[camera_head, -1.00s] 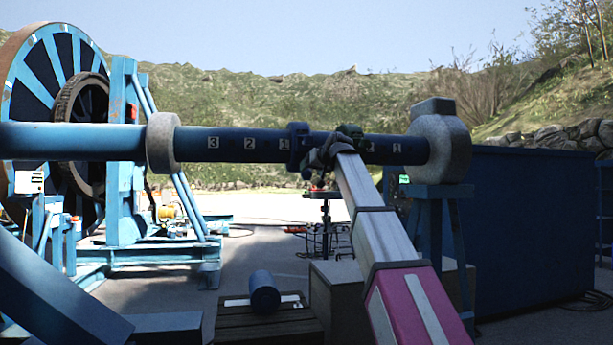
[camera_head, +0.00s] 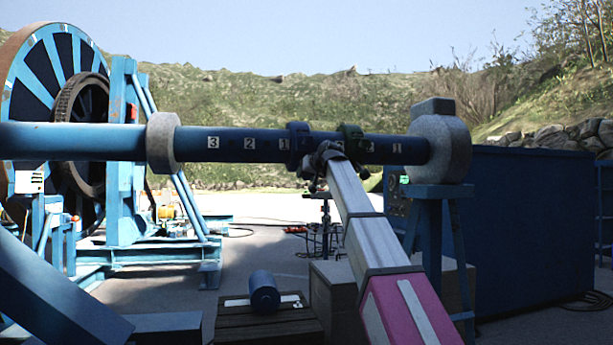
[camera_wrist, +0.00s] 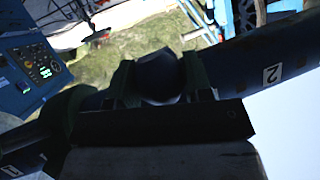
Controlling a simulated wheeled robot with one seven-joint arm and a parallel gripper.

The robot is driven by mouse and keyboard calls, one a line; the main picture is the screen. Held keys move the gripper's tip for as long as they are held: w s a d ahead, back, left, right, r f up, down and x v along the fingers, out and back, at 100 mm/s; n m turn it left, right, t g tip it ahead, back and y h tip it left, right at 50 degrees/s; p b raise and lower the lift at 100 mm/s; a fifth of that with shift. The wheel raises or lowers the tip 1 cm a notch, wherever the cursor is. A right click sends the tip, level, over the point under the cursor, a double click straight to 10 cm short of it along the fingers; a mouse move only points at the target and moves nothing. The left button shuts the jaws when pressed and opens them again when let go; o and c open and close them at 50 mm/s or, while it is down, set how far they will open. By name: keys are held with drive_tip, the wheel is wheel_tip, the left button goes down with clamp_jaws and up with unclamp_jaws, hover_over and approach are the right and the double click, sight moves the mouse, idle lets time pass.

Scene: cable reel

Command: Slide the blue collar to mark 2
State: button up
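The blue collar (camera_head: 298,138) sits around the dark blue bar (camera_head: 275,139), beside the left-hand mark 1. A dark green collar (camera_head: 350,132) sits on the bar a little to its right; it seems to show at left in the wrist view (camera_wrist: 75,103). The left-hand mark 2 (camera_head: 250,143) is bare, left of the blue collar. My gripper (camera_head: 327,160) is just below and in front of the bar, between the collars. Its fingers look spread in the wrist view (camera_wrist: 160,85), with a dark blue faceted shape between them; I cannot tell whether they touch it.
A grey block (camera_head: 162,143) rings the bar at left, beyond mark 3 (camera_head: 213,142). A grey bearing housing (camera_head: 445,147) holds its right end on a blue stand. A crate (camera_head: 265,320) carrying a blue cylinder stands below. The bar between mark 3 and the blue collar is clear.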

drive_tip(key=s+a, duration=0.4)
drive_tip(key=a, duration=0.9)
drive_tip(key=shift+a, duration=0.25)
drive_tip(key=o, duration=1.3)
drive_tip(key=shift+c, duration=0.2)
drive_tip(key=v, duration=1)
drive_tip(key=shift+s+d+r, duration=0.2)
drive_tip(key=shift+s, duration=0.1)
drive_tip(key=shift+f, duration=0.1)
